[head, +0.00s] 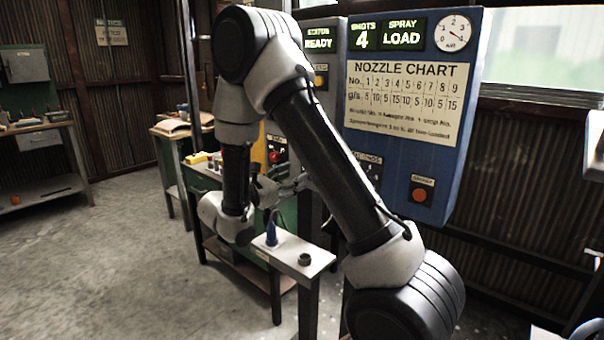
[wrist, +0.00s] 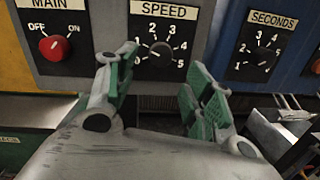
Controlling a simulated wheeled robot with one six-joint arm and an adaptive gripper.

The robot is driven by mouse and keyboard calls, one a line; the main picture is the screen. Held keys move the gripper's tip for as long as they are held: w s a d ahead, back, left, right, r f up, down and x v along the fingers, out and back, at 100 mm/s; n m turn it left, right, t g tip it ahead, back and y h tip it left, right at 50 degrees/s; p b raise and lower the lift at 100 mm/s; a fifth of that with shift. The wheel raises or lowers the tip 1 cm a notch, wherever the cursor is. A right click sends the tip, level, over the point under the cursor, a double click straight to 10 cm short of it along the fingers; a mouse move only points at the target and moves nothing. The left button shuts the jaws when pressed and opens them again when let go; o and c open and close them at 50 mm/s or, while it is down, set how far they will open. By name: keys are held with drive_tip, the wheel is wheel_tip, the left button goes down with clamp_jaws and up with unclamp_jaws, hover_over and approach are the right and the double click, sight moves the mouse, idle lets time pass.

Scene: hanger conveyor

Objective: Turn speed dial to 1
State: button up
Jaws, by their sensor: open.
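The speed dial (wrist: 161,53) is a small dark knob under a SPEED label on a dark plate, with a number scale up to 5 around it. I cannot tell for sure which number its pointer faces. My gripper (wrist: 158,72) is open and empty, its green-padded fingers just below and to either side of the dial, apart from it as far as I can see. In the head view my gripper (head: 285,187) is near the control panel, partly behind my arm, and the speed dial is hidden.
The red MAIN knob (wrist: 52,48) is left of the dial, and the SECONDS dial (wrist: 262,57) is to the right. In the head view a small table (head: 312,246) with a blue cone (head: 271,234) and a dark ring (head: 305,259) stands below my gripper.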

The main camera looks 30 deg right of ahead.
drive_tip(key=v, duration=0.6)
drive_tip(key=shift+a+f, duration=0.1)
drive_tip(key=s+d+f+m+g+y, duration=0.2)
drive_tip(key=s+m+g+y, duration=0.2)
drive_tip(key=s, duration=0.4)
drive_tip(key=s+d+f+m+g+y, duration=0.25)
drive_tip(key=s+m+g+y, duration=0.2)
drive_tip(key=s, duration=0.35)
drive_tip(key=s+r+m+t+y, duration=0.7)
drive_tip(key=s+r+m+y, duration=0.2)
drive_tip(key=r, duration=0.4)
drive_tip(key=s+m, duration=0.1)
drive_tip(key=s, duration=0.1)
drive_tip(key=shift+s+r+t, duration=0.25)
drive_tip(key=shift+s+t, duration=0.1)
